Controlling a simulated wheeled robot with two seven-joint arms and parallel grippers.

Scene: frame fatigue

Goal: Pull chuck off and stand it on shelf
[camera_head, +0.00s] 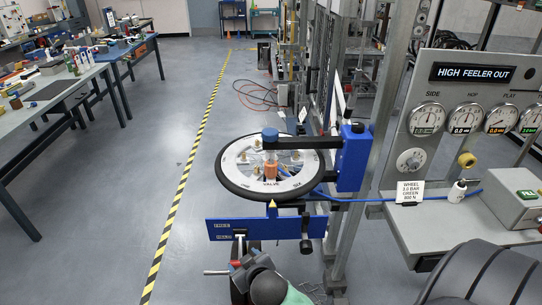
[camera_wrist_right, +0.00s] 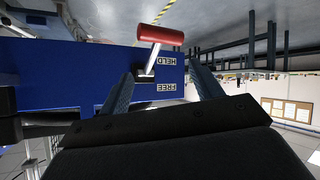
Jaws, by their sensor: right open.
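An orange piece that looks like the chuck (camera_head: 271,171) sits at the valve mark of the spoked wheel (camera_head: 227,180). A blue hose (camera_head: 370,200) runs from the wheel to the right. The grey shelf (camera_head: 438,232) is at the right below the gauges. My right gripper (camera_head: 238,266) is low in front of the blue panel (camera_head: 280,230), well below the chuck. In the right wrist view the gripper (camera_wrist_right: 165,80) is open, its fingers either side of a lever with a red handle (camera_wrist_right: 160,35). Contact with the lever cannot be told. My left gripper is not in view.
A blue bracket (camera_head: 352,160) with a dark arm reaches over the wheel. Workbenches (camera_head: 50,105) stand at the left.

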